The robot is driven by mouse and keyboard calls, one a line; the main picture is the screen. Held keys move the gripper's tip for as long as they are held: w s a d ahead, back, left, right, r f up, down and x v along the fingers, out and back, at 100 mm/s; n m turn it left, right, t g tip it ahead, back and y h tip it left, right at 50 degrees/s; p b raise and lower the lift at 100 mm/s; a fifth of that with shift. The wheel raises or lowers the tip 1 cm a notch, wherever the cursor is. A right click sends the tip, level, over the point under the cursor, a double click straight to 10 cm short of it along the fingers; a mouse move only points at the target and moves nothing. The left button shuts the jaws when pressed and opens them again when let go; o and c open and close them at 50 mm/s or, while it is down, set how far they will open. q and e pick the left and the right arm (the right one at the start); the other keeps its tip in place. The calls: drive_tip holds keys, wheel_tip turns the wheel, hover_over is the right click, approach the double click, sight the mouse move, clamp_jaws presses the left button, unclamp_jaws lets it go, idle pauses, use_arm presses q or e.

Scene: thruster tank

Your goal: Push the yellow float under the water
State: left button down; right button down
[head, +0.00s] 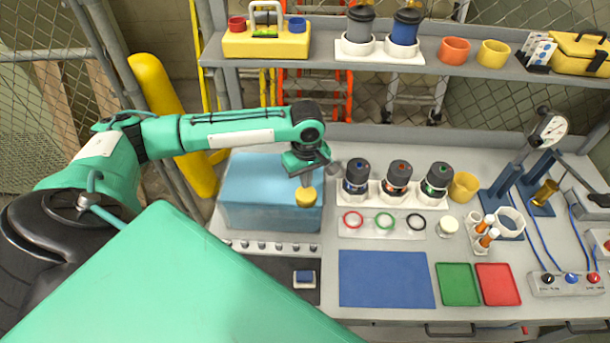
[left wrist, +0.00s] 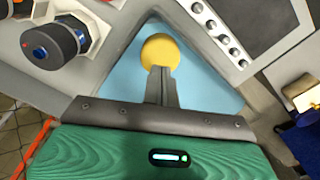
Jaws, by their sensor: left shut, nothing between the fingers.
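The yellow float (head: 306,198) is a small round piece in the right part of the blue water tank (head: 250,180). My left gripper (head: 304,183) is shut and empty, pointing down with its fingertips at the float's top. In the left wrist view the closed fingers (left wrist: 161,72) overlap the near edge of the float (left wrist: 160,50), with blue water around it. I cannot tell whether the tips touch it or how deep it sits. My right gripper is in neither view.
A row of knobs (head: 270,246) lies along the tank's front. Dark capped jars (head: 397,176) in a white rack stand close to the tank's right. A shelf (head: 400,55) with containers runs behind. The blue mat (head: 386,278) at the front is clear.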

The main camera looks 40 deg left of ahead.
sight(306, 193)
use_arm(q)
drive_tip(key=shift+f, duration=0.2)
drive_tip(key=shift+f, duration=2.55)
drive_tip(key=shift+f+b, duration=0.45)
drive_tip(key=shift+f, duration=1.5)
drive_tip(key=shift+f, duration=0.1)
